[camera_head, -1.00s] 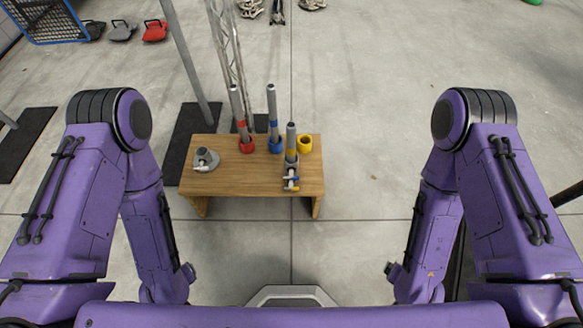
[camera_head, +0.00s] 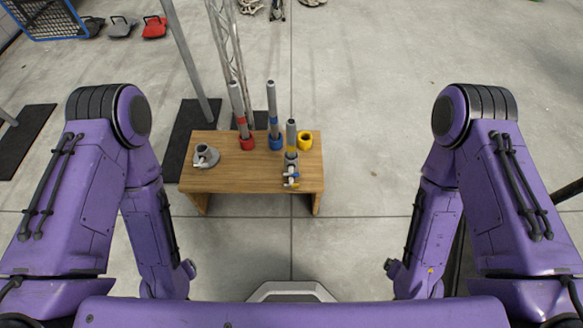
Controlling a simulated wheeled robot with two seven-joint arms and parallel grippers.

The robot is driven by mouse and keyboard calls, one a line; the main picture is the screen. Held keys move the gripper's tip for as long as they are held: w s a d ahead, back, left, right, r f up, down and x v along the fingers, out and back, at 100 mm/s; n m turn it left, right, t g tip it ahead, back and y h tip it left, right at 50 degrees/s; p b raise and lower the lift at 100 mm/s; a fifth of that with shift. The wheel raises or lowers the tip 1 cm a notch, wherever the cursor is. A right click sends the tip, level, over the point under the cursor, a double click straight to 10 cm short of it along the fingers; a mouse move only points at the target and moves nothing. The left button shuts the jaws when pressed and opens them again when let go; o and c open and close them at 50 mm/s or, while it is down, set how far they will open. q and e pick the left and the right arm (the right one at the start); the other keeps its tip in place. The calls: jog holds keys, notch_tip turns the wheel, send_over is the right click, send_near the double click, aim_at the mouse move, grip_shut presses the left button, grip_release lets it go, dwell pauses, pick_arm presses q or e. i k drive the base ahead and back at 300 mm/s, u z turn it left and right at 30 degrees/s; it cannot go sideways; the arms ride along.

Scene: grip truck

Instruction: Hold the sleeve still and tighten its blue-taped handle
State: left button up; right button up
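The sleeve (camera_head: 291,162) is a small grey fitting at the front right of the wooden table, around or at the foot of a grey upright tube (camera_head: 291,132). Small handles stick out on its near side. Blue (camera_head: 294,174) and yellow show on them, but they are too small to tell fully apart. Both my purple arms hang at the sides of the picture, well apart from the table. Neither gripper shows; both are out of sight beyond the lower arm links.
The wooden table (camera_head: 230,178) also carries a red-based tube (camera_head: 247,142), a blue-based tube (camera_head: 276,142), a yellow ring (camera_head: 305,141) and a grey fitting (camera_head: 206,157). A metal pole (camera_head: 186,62) and truss (camera_head: 226,50) stand behind. Floor right of the table is clear.

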aim_at(290, 170)
jog(key=k, duration=1.65)
jog(key=z, duration=0.8)
jog(key=i, duration=3.85)
jog(key=u, duration=3.35)
